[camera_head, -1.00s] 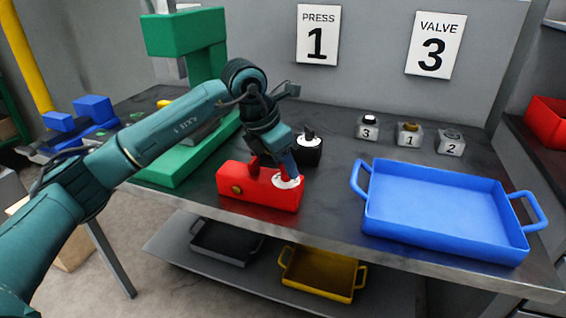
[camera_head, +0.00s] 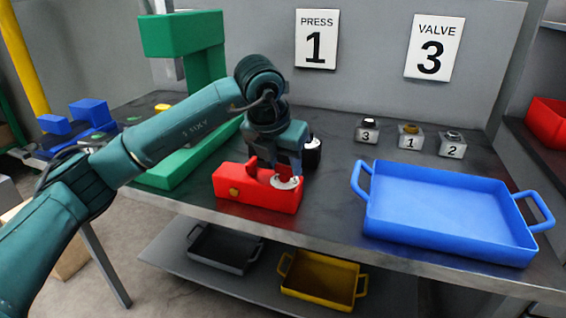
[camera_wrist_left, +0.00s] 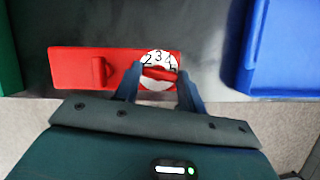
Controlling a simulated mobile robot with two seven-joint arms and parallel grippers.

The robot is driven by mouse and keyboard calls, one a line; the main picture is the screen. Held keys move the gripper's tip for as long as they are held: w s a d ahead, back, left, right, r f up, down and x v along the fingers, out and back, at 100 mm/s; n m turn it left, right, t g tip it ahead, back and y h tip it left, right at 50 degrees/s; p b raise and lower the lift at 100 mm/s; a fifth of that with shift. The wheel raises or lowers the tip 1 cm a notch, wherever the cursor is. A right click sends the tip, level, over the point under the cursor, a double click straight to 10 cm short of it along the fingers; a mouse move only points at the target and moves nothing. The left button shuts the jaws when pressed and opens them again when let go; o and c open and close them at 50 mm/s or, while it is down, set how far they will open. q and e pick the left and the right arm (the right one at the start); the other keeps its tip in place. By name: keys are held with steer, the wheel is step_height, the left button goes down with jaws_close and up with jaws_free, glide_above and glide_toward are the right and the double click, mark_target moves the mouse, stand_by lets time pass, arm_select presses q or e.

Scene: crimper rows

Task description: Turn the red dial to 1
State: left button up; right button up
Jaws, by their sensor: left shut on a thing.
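The red dial box (camera_head: 258,196) stands near the bench's front edge; it also shows in the left wrist view (camera_wrist_left: 75,70). Its round white dial face (camera_wrist_left: 152,55) carries black numbers; 2, 3 and 4 can be read at the top. My left gripper (camera_wrist_left: 160,75) is shut on the red knob (camera_wrist_left: 159,73) at the centre of that face, one finger on each side. In the head view the left gripper (camera_head: 275,173) reaches down onto the box and hides part of the dial. The lower dial face and the knob's exact setting are unclear. My right gripper is not in view.
A green press (camera_head: 187,45) stands behind my left arm. A black box (camera_head: 313,153) sits just behind the gripper. A blue tray (camera_head: 440,210) lies to the right. Small numbered blocks (camera_head: 410,137) stand at the back. A sign (camera_head: 316,40) reads PRESS 1.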

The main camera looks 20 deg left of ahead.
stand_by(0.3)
arm_select(q)
steer(key=o, duration=1)
steer(key=v, duration=1.3)
steer(key=shift+r, duration=0.1)
